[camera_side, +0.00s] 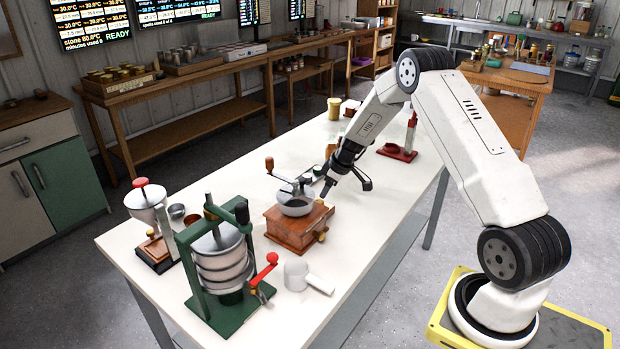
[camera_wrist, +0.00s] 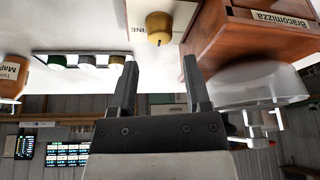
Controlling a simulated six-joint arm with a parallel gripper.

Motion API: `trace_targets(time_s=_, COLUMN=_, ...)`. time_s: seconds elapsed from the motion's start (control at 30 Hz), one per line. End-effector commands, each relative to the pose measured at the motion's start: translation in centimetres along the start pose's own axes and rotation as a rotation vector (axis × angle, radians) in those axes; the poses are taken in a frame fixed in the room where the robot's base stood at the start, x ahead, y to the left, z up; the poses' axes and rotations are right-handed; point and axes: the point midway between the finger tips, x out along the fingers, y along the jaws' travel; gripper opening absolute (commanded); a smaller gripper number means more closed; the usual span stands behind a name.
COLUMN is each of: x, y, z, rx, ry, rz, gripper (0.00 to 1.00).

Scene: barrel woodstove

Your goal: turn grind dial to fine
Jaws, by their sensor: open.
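A wooden grinder box (camera_side: 290,229) with a metal bowl and crank on top stands on the white table. A brass dial (camera_side: 322,236) is at its right side. In the wrist view the brass dial (camera_wrist: 158,25) is at the top, with a small dark mark on its lower edge and partly hidden letters, like "INE", beside it. My gripper (camera_wrist: 162,66) is open and empty there, its fingers pointing toward the dial with a gap between. In the side view my gripper (camera_side: 327,188) is above and beside the box, apart from the dial.
A green press (camera_side: 222,262) with a red-knobbed handle and a white cup (camera_side: 296,274) stand in front of the grinder. Another small grinder (camera_side: 150,205) is at the left. A red stand (camera_side: 398,152) is behind. The table right of the dial looks clear.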

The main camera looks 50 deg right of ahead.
Motion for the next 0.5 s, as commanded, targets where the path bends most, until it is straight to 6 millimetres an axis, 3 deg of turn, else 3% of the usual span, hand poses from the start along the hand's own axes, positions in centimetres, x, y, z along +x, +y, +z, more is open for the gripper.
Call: trace_targets(time_s=0.5, x=5.1, y=0.0, z=0.0, rx=0.0, ry=-0.001, rz=0.0, gripper=0.62)
